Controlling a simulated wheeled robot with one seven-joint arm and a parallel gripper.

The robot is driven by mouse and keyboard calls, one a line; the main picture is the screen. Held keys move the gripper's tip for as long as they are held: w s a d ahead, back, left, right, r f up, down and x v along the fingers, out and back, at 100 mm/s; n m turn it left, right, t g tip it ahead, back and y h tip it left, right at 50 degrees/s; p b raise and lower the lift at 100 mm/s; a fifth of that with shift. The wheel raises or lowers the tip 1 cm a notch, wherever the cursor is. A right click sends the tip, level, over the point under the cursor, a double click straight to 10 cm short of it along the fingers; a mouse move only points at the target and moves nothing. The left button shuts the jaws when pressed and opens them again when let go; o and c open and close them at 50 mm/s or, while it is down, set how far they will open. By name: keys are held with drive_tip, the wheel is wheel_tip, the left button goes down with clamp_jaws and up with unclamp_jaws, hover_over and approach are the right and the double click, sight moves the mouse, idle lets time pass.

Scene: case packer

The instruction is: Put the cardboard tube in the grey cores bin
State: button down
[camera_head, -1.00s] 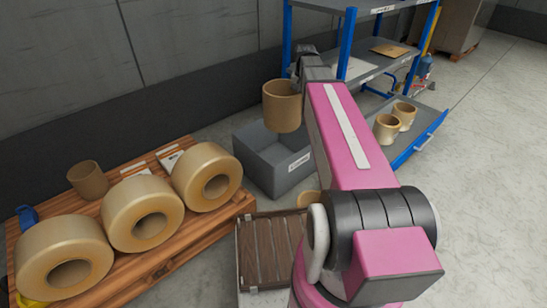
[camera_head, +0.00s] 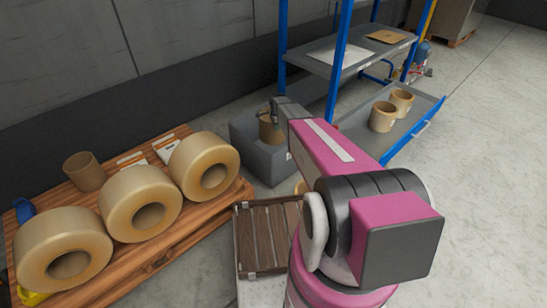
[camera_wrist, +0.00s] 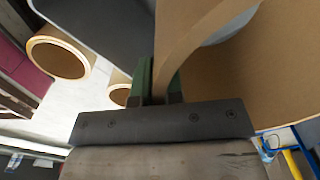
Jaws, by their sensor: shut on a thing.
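My gripper (camera_head: 278,103) is shut on the wall of a brown cardboard tube (camera_head: 268,130). In the head view the tube is upright at the opening of the grey cores bin (camera_head: 265,165), its lower part hidden behind the bin's near wall. Whether it touches the bin floor cannot be told. In the wrist view the tube (camera_wrist: 240,85) fills the right side, its rim between the green-sided fingers (camera_wrist: 156,80). Part of the grey bin (camera_wrist: 105,25) shows at the top of that view.
A wooden pallet (camera_head: 190,226) at left carries three large tan rolls (camera_head: 140,212) and another brown tube (camera_head: 84,172). A blue rack (camera_head: 340,65) stands right of the bin, with two tubes (camera_head: 383,117) on its low shelf. A slatted brown crate (camera_head: 268,238) stands in front.

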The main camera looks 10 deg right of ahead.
wheel_tip(320, 180, down, 22)
drive_tip(key=w+a+m, duration=0.2)
drive_tip(key=m, duration=0.1)
drive_tip(key=shift+f, duration=0.45)
drive_tip(key=c, duration=1.2)
unclamp_jaws()
drive_tip(key=shift+c, duration=0.2)
drive_tip(key=shift+r, duration=0.1)
